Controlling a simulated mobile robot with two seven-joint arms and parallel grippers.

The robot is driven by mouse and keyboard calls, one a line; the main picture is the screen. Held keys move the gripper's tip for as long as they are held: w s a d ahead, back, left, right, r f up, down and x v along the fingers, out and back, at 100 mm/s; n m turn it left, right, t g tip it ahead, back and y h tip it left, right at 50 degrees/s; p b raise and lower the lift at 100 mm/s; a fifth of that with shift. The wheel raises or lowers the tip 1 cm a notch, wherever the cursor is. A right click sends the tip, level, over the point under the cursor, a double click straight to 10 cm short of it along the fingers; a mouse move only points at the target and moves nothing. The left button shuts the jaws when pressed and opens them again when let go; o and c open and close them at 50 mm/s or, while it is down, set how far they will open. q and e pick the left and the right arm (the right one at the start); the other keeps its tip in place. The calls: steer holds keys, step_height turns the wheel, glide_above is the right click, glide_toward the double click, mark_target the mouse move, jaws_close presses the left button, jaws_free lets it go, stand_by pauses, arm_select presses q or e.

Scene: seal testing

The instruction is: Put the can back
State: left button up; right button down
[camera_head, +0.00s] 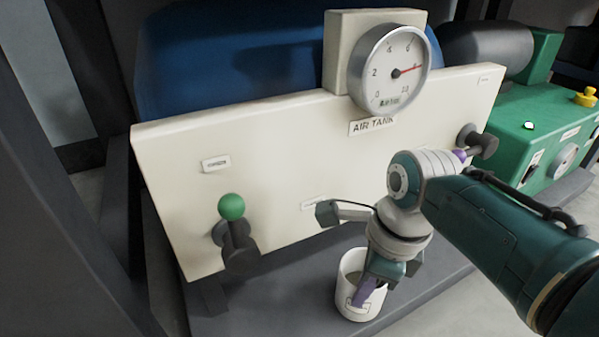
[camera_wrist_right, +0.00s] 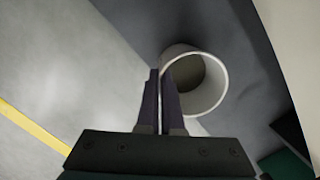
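The can is a white, open-topped cup (camera_head: 346,288) below the lower edge of the cream panel, by the dark base. In the right wrist view the can (camera_wrist_right: 205,90) shows its round open mouth. My right gripper (camera_head: 366,290) reaches down to the can, one purple finger showing in front of its wall. In the right wrist view the fingers (camera_wrist_right: 162,78) are close together at the can's left rim, with a thin pale strip of wall between them. Whether the can rests on the base or hangs above it, I cannot tell. My left gripper is not in view.
The cream AIR TANK panel (camera_head: 275,150) carries a round gauge (camera_head: 390,68) and a green-knobbed valve (camera_head: 231,208). A dark base (camera_head: 250,310) lies below. A green machine (camera_head: 530,120) stands at the right. A yellow floor line (camera_wrist_right: 35,128) crosses open floor.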

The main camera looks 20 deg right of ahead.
steer(key=shift+f, duration=0.5)
steer(key=c, duration=1.1)
jaws_free()
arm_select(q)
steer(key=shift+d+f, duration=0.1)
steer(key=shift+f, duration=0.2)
arm_select(e)
steer(key=shift+r, duration=0.1)
